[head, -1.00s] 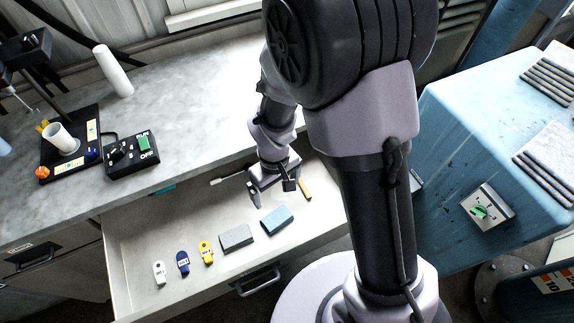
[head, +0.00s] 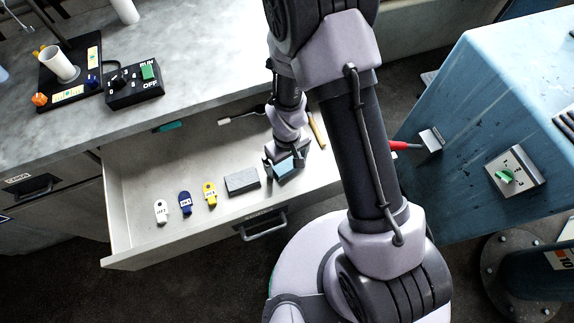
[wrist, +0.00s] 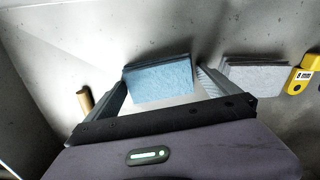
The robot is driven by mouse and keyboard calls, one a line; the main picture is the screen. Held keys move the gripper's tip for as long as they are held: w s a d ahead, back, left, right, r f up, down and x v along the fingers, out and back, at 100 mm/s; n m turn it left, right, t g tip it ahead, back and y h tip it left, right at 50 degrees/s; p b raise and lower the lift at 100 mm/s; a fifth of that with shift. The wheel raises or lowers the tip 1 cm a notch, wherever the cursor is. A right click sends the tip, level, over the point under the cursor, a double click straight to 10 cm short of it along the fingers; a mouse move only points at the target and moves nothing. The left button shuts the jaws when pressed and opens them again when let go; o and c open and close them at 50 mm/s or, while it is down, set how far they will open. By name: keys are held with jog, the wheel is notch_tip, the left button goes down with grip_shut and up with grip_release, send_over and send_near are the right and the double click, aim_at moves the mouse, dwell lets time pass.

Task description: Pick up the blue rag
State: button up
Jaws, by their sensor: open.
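The blue rag (wrist: 160,82) is a folded flat block lying in the open drawer (head: 150,218). In the wrist view it sits between the two fingers of my gripper (wrist: 160,88), which are open on either side of it. In the head view my gripper (head: 285,168) is down inside the drawer over the blue rag (head: 286,165), hiding part of it. I cannot tell whether the fingers touch the rag.
A grey folded rag (head: 242,181) lies just left of my gripper. Yellow (head: 210,193), blue (head: 185,202) and white (head: 161,211) tags lie further left. A wooden handle (head: 317,130) lies to the right. The drawer's front wall is close.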

aim_at(287, 163)
jog(key=shift+r, duration=0.15)
jog(key=c, duration=1.1)
notch_tip(287, 163, up, 10)
jog(key=p, duration=0.4)
